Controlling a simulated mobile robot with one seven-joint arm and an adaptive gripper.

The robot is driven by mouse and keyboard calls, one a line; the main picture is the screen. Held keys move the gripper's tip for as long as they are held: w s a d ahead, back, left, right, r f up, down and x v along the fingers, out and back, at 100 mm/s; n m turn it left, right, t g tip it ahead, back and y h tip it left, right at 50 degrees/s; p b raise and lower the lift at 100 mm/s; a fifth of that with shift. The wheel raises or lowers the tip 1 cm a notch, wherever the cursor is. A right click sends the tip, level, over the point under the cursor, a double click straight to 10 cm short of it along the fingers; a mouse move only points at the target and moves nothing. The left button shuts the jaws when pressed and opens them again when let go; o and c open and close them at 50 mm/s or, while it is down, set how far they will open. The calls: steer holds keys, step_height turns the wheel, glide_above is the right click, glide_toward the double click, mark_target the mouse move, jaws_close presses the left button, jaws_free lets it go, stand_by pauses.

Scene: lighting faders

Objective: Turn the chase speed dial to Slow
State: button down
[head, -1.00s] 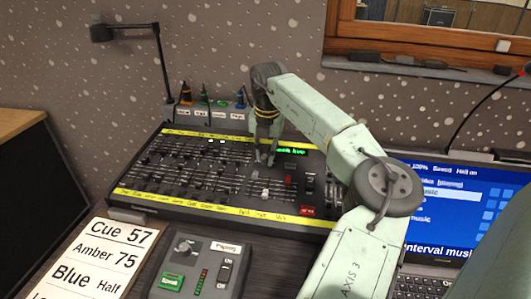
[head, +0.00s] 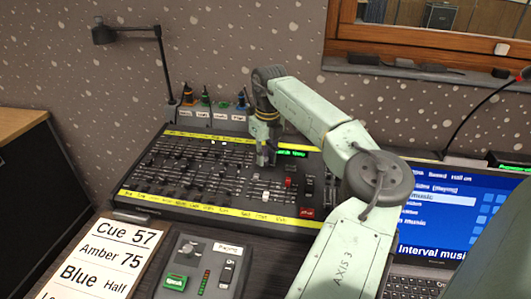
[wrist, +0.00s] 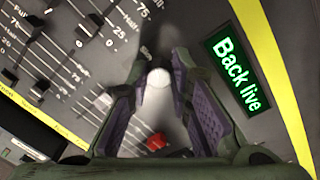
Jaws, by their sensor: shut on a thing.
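The lighting desk (head: 165,207) is a dark console with rows of faders and yellow label strips. In the wrist view, a small round pale knob (wrist: 158,88), which looks like the chase speed dial, sits between the fingertips of my gripper (wrist: 160,68). The fingers are closed on it from both sides. Its pointer and any Slow marking cannot be made out. In the head view my gripper (head: 266,160) reaches down onto the desk, just left of the green display (head: 292,153), and hides the knob. The wrist view shows the display (wrist: 236,72) reading "Back live".
A red fader cap (head: 289,182) and a red button (head: 306,212) lie right of my gripper. A laptop (head: 440,210) stands at the right. A small control box (head: 190,248) and a cue sheet (head: 120,238) are in front. A lamp (head: 104,34) rises behind.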

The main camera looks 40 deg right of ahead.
mark_target(267, 160)
steer(key=n+p, duration=0.1)
steer(key=n, duration=0.3)
steer(key=shift+n, duration=0.4)
stand_by(0.4)
steer(key=c, duration=1.4)
jaws_free()
steer(key=shift+c, duration=0.2)
step_height(267, 160, up, 12)
steer(key=shift+s, duration=0.3)
steer(key=shift+s, duration=0.15)
